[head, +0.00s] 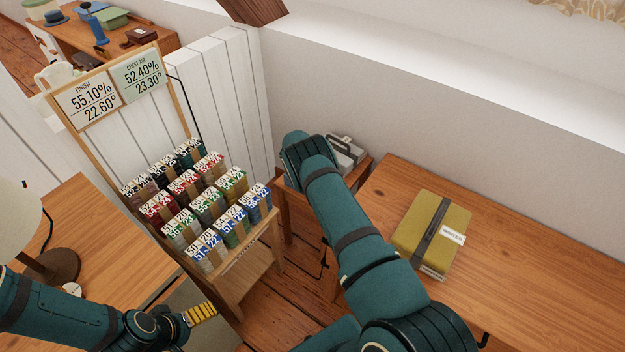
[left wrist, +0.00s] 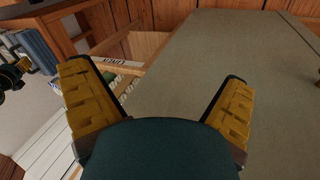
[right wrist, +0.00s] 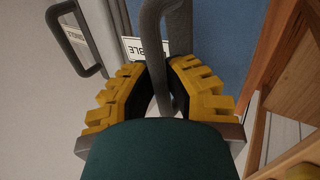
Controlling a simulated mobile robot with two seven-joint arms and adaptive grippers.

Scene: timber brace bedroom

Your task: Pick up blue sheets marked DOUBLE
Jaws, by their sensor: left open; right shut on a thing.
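My right gripper (right wrist: 158,80) is shut on a grey strap handle (right wrist: 178,30) in the right wrist view. Blue sheets (right wrist: 228,45) show behind the handle, with a white label (right wrist: 146,48) that is upside down and ends in "BLE"; the handle covers part of it.
A pale bundle with a dark handle (head: 345,150) lies on the side table; beside the blue sheets is another label (right wrist: 75,34). A desk (head: 500,240) holds a yellow-green package (head: 420,235). A rack (head: 240,280) of small packets and a lamp (head: 20,215) stand left.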

